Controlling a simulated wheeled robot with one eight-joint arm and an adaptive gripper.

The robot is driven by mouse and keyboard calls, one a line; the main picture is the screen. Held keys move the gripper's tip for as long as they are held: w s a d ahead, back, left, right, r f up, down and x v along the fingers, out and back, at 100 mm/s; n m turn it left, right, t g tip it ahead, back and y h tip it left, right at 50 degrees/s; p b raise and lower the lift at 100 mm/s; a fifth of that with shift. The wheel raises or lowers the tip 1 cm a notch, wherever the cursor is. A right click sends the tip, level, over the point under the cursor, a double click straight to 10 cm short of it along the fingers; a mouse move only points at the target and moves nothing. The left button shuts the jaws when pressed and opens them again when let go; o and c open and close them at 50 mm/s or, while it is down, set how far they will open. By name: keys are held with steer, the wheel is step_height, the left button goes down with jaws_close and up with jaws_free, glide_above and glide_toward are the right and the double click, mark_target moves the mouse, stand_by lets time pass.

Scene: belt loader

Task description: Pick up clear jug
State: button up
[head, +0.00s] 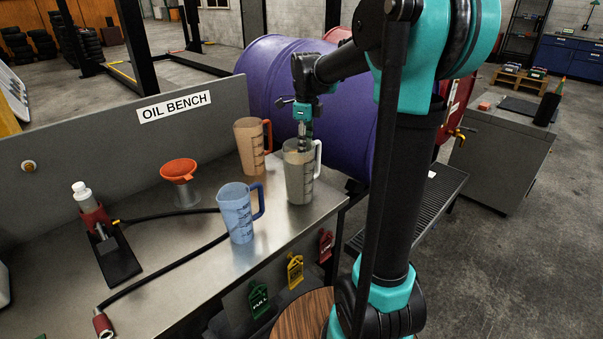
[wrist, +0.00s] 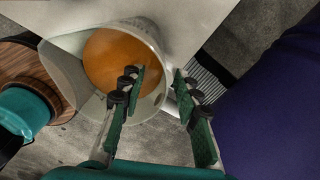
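The clear jug (head: 298,178), greyish and see-through with a pale handle on its right, stands upright on the metal bench near its right end. In the wrist view, the jug (wrist: 68,72) shows its open mouth with orange-brown liquid inside. My gripper (head: 304,147) points down at the jug's top. In the wrist view, the gripper (wrist: 159,78) is open, with one finger over the mouth and the other outside the rim on the right. The jug's wall lies between them; I see no grip on it. The handle is not clear in the wrist view.
An orange-tinted jug (head: 250,148) stands just behind left, and a blue jug (head: 236,214) in front left.

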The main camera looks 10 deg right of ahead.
step_height(320, 180, down, 6)
steer(key=shift+r, duration=0.25)
jaws_close()
stand_by(0.5)
